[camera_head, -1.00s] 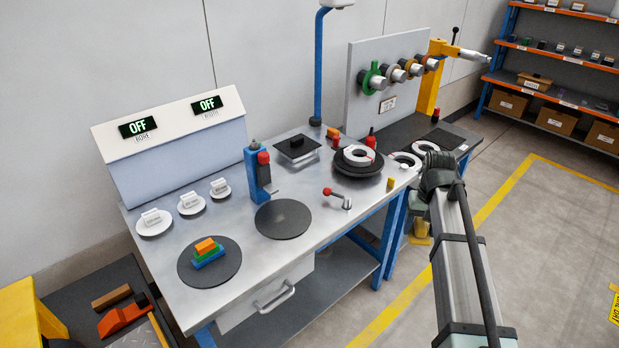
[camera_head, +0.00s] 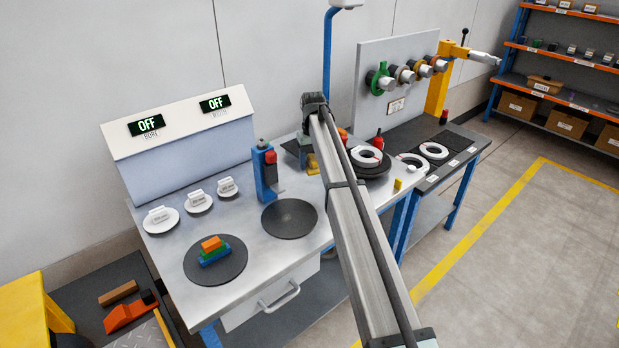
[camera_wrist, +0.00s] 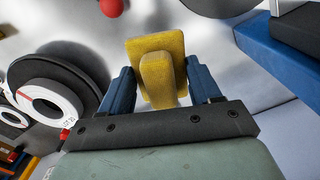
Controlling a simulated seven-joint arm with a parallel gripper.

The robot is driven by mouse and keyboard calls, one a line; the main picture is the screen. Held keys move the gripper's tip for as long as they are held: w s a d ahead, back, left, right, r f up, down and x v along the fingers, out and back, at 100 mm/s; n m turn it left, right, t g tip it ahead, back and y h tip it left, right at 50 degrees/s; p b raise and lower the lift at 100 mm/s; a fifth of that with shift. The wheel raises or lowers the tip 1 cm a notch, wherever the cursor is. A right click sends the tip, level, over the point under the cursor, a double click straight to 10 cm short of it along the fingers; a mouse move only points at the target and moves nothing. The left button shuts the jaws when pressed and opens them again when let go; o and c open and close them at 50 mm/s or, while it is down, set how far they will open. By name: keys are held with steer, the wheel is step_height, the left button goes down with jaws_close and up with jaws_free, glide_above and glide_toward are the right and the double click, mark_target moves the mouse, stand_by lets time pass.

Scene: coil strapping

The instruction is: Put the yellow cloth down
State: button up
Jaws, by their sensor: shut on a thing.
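The yellow cloth (camera_wrist: 158,72) is a folded textured pad with a raised ridge. In the wrist view my gripper (camera_wrist: 160,88) is shut on that ridge, with a blue finger on each side. In the head view the cloth (camera_head: 312,164) shows as a small yellow patch below my gripper (camera_head: 308,152), near the back of the metal workbench (camera_head: 240,225). My arm hides part of the bench there. I cannot tell whether the cloth touches the surface.
A blue stand with a red knob (camera_head: 270,165) is left of my gripper. A dark turntable with a white ring (camera_head: 367,157) is to its right. Two black discs (camera_head: 289,218) lie in front, one bearing coloured blocks (camera_head: 213,250). Bare metal lies between them.

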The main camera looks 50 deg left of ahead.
steer(key=w+a+n, duration=0.4)
steer(key=a, duration=0.2)
steer(key=shift+a+r, duration=0.4)
steer(key=shift+w+f, duration=0.1)
steer(key=shift+f, duration=4.8)
steer(key=shift+f, duration=0.15)
steer(key=o, duration=1.4)
step_height(320, 180, up, 12)
